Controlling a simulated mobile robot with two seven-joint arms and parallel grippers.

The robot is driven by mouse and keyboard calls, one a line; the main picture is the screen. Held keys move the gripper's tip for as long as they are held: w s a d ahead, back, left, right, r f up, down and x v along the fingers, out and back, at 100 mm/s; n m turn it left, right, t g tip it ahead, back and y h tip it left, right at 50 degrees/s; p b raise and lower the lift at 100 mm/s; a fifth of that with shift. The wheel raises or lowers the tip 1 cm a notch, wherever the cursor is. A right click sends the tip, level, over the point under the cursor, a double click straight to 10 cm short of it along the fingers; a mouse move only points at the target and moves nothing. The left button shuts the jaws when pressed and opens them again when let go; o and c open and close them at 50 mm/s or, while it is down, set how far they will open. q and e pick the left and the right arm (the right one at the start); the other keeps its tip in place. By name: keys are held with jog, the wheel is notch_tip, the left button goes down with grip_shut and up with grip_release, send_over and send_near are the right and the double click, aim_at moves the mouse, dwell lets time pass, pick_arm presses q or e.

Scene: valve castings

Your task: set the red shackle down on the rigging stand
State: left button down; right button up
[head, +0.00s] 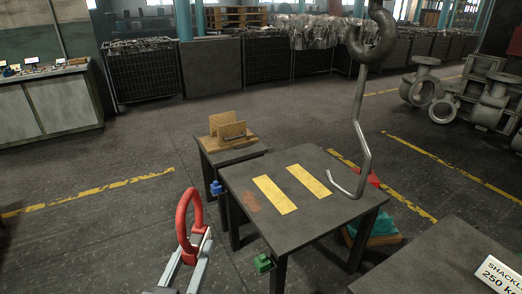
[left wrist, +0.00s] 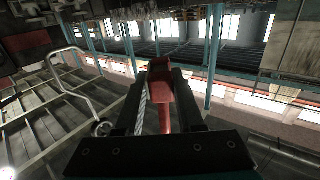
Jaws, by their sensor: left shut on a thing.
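The red shackle (head: 188,215) stands upright, its bow up, in my left gripper (head: 191,252) at the lower middle of the head view. The jaws are shut on its lower end. In the left wrist view the red shackle (left wrist: 161,90) shows between the two dark fingers (left wrist: 160,112). A dark table with two yellow strips (head: 245,170), apparently the rigging stand, is to the right of the shackle. The shackle appears apart from it. My right gripper is not in view.
A steel hook (head: 361,130) hangs over the right of the table. A smaller table (head: 225,157) with wooden blocks (head: 231,128) adjoins it at the back left. A blue item (head: 216,188) and a green item (head: 263,263) are at the table edges. A sign (head: 500,276) reads "SHACKLE 250 kg".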

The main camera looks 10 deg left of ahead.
pick_arm(q)
jog(key=shift+d+r, duration=0.1)
jog(key=w+d+r+m+g+h, duration=0.2)
jog(key=w+d+m+g+h, duration=0.1)
jog(key=d+m+h, duration=0.3)
jog(key=w+d+r+m+g+h, duration=0.2)
jog(key=w+d+m+g+h, duration=0.2)
jog(key=h, duration=0.5)
jog(key=shift+d+r+m+g+h, duration=0.15)
jog(key=shift+d+m+g+h, duration=0.25)
jog(key=shift+d+m+g, duration=1.1)
jog(key=shift+d, duration=0.25)
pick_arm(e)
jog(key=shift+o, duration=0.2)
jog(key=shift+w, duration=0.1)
